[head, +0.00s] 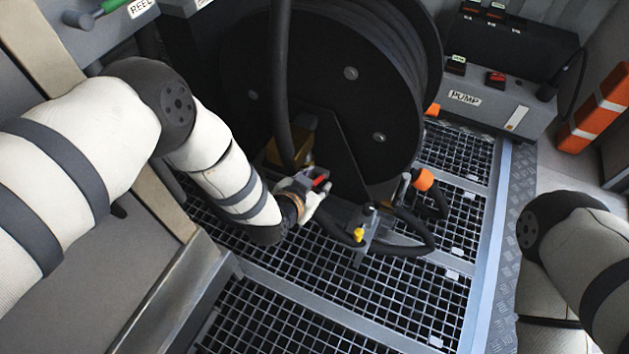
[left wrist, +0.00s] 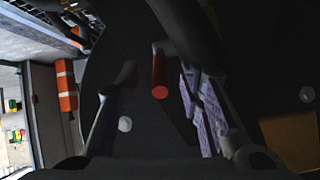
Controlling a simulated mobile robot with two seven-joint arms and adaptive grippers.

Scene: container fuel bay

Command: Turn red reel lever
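The red reel lever (head: 321,181) shows as a small red handle low in front of the black hose reel (head: 325,85). In the left wrist view the red lever (left wrist: 159,76) points towards the camera as a short red cylinder. My left gripper (head: 312,190) is at the lever in the head view. In the left wrist view its two fingers (left wrist: 158,95) stand apart, one each side of the lever, with a dark gap visible on both sides. The lever's base is hidden in shadow. My right arm enters at the lower right; its gripper is out of frame.
A thick black hose (head: 281,80) hangs down just behind my left gripper. A yellow-tipped fitting (head: 359,235) and an orange knob (head: 423,180) stand right of it. Metal grating (head: 320,290) covers the floor. The pump box (head: 490,100) is at the back right.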

